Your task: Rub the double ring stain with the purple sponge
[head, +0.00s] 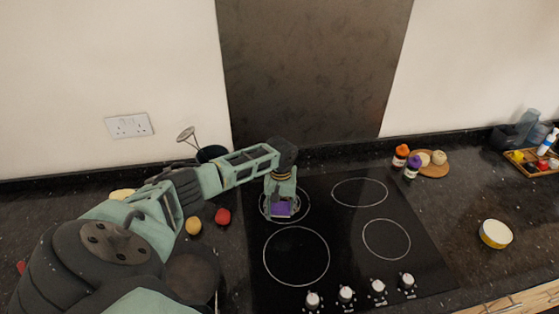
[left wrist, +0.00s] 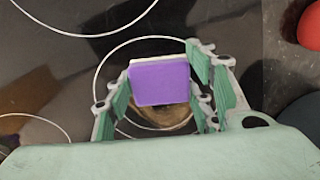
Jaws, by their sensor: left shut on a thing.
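The purple sponge (head: 281,210) is held between the fingers of my left gripper (head: 283,203), over the back-left burner ring of the black hob (head: 342,222). In the left wrist view the sponge (left wrist: 160,82) shows as a purple block with a pale far edge, between the green finger pads. A brownish smear (left wrist: 160,120) shows beside the sponge, inside the white burner ring; the sponge hides part of it. I cannot make out a double ring shape in it. Whether the sponge touches the glass is unclear. My right gripper is not in view.
A red fruit (head: 223,216) and a yellow fruit (head: 193,225) lie left of the hob. Several knobs (head: 346,294) line its front edge. Two small bottles (head: 412,167) and a round board (head: 433,170) stand behind right. A yellow tub (head: 495,234) sits on the right counter.

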